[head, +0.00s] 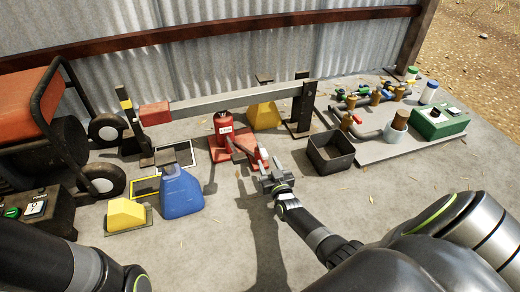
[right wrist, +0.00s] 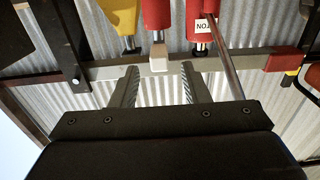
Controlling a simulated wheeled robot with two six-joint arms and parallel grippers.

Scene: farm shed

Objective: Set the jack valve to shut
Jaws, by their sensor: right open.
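The red bottle jack (head: 224,130) stands upright on a red base plate (head: 218,153) under the grey beam. A bar slants from it toward my right gripper. In the right wrist view, which is upside down, the jack (right wrist: 193,22) shows a white label, and the bar (right wrist: 226,65) passes beside my fingers. A red piece with a pale end (right wrist: 158,60) is in line with the gap between my fingertips; I cannot tell if it is the valve. My right gripper (head: 267,170) is open and empty in front of the jack; it also shows in the wrist view (right wrist: 159,74). My left gripper is out of view.
A black open bin (head: 331,165) stands right of the right gripper. A board (head: 395,152) with pipes and a green box (head: 439,122) lies farther right. A blue can (head: 181,192) and yellow wedge (head: 127,214) stand left. The floor between is clear.

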